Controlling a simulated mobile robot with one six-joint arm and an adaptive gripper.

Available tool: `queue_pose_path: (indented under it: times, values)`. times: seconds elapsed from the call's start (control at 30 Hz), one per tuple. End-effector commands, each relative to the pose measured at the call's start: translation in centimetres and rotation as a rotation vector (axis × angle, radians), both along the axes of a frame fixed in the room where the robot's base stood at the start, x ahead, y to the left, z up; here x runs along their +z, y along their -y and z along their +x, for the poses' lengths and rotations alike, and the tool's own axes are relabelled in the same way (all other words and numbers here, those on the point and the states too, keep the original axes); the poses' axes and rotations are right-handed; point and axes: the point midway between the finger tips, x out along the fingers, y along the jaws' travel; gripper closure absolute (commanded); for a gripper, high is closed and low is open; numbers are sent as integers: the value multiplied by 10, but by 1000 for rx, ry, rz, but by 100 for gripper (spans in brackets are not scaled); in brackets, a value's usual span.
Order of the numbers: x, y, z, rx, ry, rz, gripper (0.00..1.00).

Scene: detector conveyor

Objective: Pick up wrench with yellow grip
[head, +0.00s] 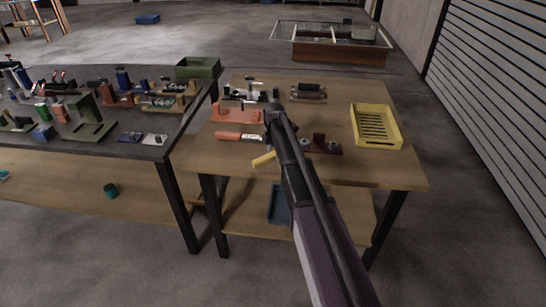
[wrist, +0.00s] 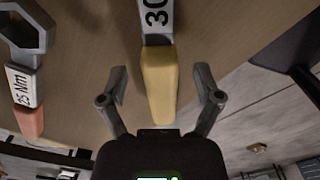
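The wrench with the yellow grip (wrist: 158,90) lies on the wooden table. In the wrist view its grip points toward my gripper, and a white label reading "30", cut off by the frame edge, is above it. In the head view only the yellow grip (head: 263,160) shows near the table's front edge; my arm hides the rest. My gripper (wrist: 160,76) is open, with one finger on each side of the yellow grip and visible gaps on both sides. In the head view its fingers are hard to make out.
A wrench with a red grip (wrist: 28,122), labelled "25 Nm", lies to the left. Several fixtures and a yellow slotted tray (head: 358,124) share the wooden table (head: 200,157). A dark table (head: 140,150) crowded with parts stands at left.

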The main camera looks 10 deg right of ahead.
Motion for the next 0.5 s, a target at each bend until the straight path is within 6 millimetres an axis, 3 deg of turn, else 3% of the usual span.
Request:
queue_pose_path:
  times: [0.03,0.27,0.5]
  values:
    - [0,0,0,0,0,0,29]
    - [0,0,0,0,0,0,97]
    - [0,0,0,0,0,0,100]
